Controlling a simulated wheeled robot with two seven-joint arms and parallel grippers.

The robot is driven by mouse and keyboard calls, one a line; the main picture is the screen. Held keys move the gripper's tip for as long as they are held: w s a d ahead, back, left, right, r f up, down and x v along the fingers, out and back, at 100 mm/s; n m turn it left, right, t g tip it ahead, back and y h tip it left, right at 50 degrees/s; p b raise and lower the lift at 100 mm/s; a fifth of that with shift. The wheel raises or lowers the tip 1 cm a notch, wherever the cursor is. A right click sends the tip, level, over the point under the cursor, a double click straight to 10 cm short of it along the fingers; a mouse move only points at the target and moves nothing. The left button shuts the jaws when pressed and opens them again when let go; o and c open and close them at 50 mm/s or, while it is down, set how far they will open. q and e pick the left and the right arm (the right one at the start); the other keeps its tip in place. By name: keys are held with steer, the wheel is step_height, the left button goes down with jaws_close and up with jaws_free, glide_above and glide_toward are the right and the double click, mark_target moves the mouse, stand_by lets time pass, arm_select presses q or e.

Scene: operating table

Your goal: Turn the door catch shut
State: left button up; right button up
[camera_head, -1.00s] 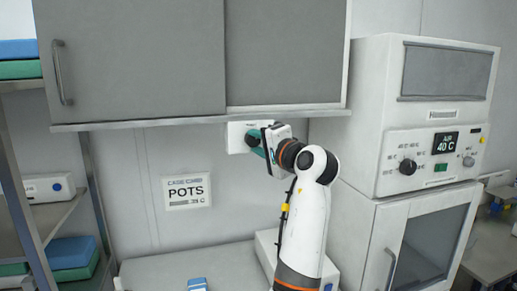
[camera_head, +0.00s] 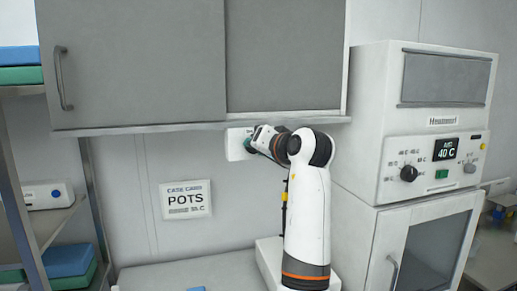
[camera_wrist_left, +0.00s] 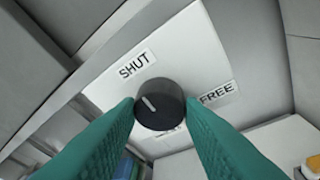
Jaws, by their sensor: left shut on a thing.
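The door catch is a dark round knob (camera_wrist_left: 160,106) on a white plate (camera_wrist_left: 105,88), in the left wrist view. The plate carries a SHUT label (camera_wrist_left: 137,64) at the upper left and a FREE label (camera_wrist_left: 217,93) at the right. A third label below is mostly hidden. The knob's white line points to the upper left, somewhat left of the SHUT label. My left gripper (camera_wrist_left: 160,118) has its teal fingers closed on both sides of the knob. In the head view the left gripper (camera_head: 250,145) is at the plate (camera_head: 235,143), covering the knob. My right gripper is not in view.
A grey wall cupboard (camera_head: 140,65) hangs just above the plate. A white oven-like unit (camera_head: 425,125) with dials stands close at the right. A POTS sign (camera_head: 186,199) is on the wall below left. A shelf rack (camera_head: 45,230) stands at the left.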

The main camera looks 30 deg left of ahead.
arm_select(q)
steer(key=shift+n, duration=0.3)
steer(key=o, duration=1)
